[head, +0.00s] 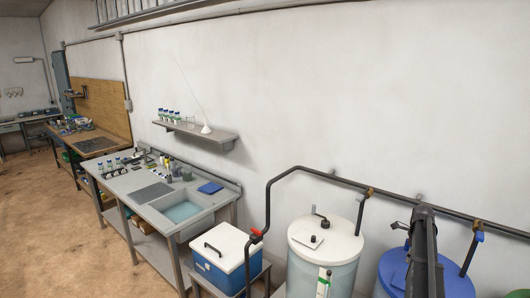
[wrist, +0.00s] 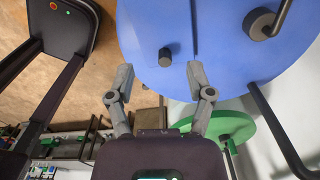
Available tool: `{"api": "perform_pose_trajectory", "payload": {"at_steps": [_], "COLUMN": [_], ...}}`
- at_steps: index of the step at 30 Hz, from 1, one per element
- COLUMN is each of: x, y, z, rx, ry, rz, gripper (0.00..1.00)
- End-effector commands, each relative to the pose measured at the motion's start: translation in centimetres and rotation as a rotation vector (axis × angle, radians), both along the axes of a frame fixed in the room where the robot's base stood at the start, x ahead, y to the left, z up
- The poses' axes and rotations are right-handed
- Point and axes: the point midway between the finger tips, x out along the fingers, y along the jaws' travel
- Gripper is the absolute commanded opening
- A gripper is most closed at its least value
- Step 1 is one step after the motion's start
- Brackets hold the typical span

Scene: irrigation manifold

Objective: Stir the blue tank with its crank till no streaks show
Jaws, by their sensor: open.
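The blue tank's lid (head: 393,268) stands at the lower right of the head view, partly hidden behind my dark arm. In the wrist view the blue lid (wrist: 225,40) fills the upper right. A dark round hub with a bent rod, which looks like the crank (wrist: 262,23), sits at the top right of the lid. A short dark knob (wrist: 165,57) stands on the lid nearer my gripper. My gripper (wrist: 160,72) is open and empty, with its fingertips on either side of the knob's near end; contact cannot be told. The tank's liquid is hidden.
A white-lidded tank (head: 325,238) with its own crank stands left of the blue one. A dark pipe (head: 300,171) runs along the wall behind. A green disc (wrist: 222,127) lies below the blue lid. A blue cooler (head: 222,268) and a sink bench (head: 150,190) stand further left.

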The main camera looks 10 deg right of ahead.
Motion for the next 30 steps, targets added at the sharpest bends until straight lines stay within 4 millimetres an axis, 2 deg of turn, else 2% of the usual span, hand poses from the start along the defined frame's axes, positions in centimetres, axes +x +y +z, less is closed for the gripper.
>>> {"api": "perform_pose_trajectory", "payload": {"at_steps": [1,5,11,17,21,30], "x": [-0.2,-0.3,-1.1,-2.9,-4.7,-9.9], "y": [1.7,6.4,15.2,23.4,28.8,39.0], "z": [-0.7,-1.9,-4.1,-6.3,-7.8,-10.9], "rx": [0.000,0.000,0.000,0.000,0.000,-0.001], "ry": [0.000,0.000,0.000,0.000,-0.001,-0.001], "rz": [0.052,0.239,0.612,0.991,1.255,1.822], "gripper": [0.68,0.68,0.68,0.68,0.68,0.68]}}
